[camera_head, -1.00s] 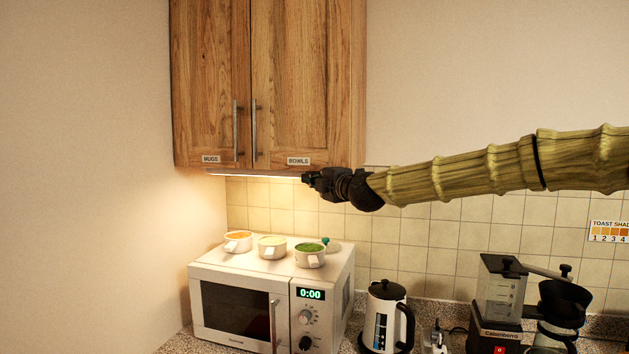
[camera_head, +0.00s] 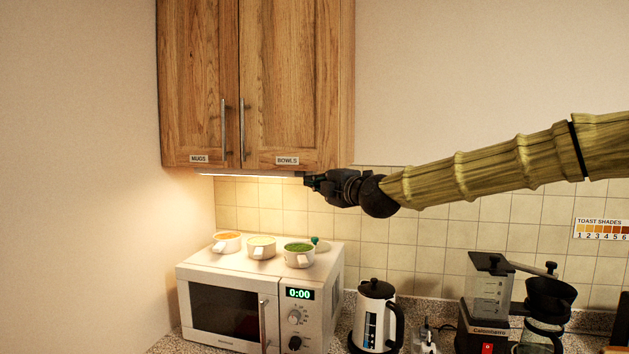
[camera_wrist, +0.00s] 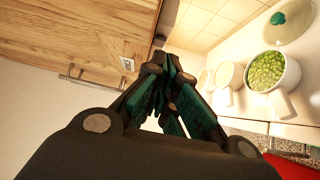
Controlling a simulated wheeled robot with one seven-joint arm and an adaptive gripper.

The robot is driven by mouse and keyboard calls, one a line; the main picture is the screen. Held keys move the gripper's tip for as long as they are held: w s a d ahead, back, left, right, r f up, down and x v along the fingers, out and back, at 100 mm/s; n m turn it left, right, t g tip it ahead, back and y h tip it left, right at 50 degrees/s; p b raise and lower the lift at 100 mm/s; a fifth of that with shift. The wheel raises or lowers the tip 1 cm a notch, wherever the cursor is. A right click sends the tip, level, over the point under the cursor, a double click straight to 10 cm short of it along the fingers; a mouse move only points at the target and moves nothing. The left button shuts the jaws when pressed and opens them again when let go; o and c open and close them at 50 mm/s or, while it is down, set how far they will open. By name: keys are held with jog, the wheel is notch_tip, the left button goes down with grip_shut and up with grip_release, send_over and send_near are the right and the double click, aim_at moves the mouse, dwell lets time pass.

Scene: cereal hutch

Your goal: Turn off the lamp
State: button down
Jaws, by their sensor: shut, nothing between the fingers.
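The lamp (camera_head: 252,176) is a thin strip under the wooden cabinet (camera_head: 295,90). It glows warm white and lights the wall and tiles below. My gripper (camera_head: 308,181) is at the right end of the strip, just under the cabinet's bottom edge. In the wrist view my gripper (camera_wrist: 165,72) has its dark and teal fingers drawn together with nothing between them. Whether the fingertips touch the lamp or the cabinet cannot be told. No switch can be made out.
A white microwave (camera_head: 224,312) stands below with several bowls on top, one with green contents (camera_head: 299,250). A kettle (camera_head: 375,315) and a coffee maker (camera_head: 488,315) stand to its right. The tiled wall (camera_head: 420,240) is behind my arm.

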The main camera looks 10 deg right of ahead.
jog(key=shift+s+d, duration=0.25)
jog(key=shift+s, duration=0.3)
